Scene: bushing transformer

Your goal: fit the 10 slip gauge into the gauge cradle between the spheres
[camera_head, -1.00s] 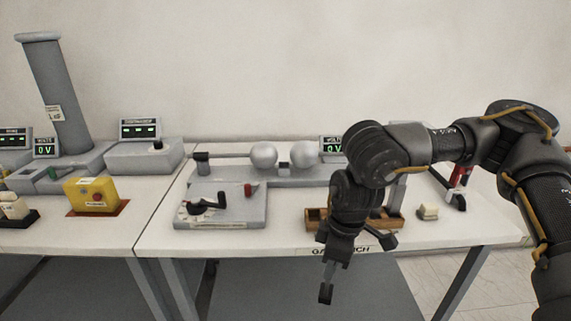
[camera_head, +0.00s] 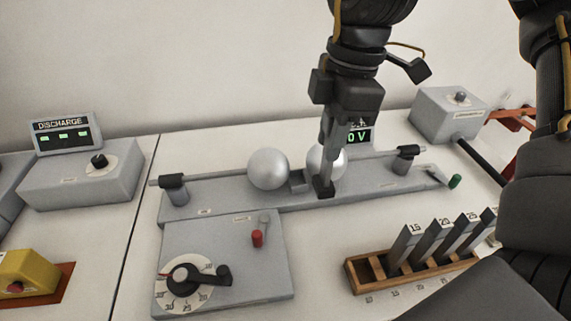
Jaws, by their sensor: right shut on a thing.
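Two silver spheres sit on the grey gap stand, the left sphere (camera_head: 268,169) in plain view and the right sphere (camera_head: 338,163) partly behind my gripper. The gauge cradle (camera_head: 299,182) is the small grey block between them. My right gripper (camera_head: 323,189) points down in front of the right sphere, just right of the cradle, and is shut. The 10 slip gauge is hidden by the fingers, so I cannot tell how it sits against the cradle. The rack slot marked 10 is empty. My left gripper is not in view.
The wooden rack (camera_head: 359,283) holds several upright gauges, marked 15, 20 and 25 among others. A control panel (camera_head: 262,283) with a dial and red knob (camera_head: 257,238) lies in front of the spheres. A discharge box (camera_head: 82,183) stands at left.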

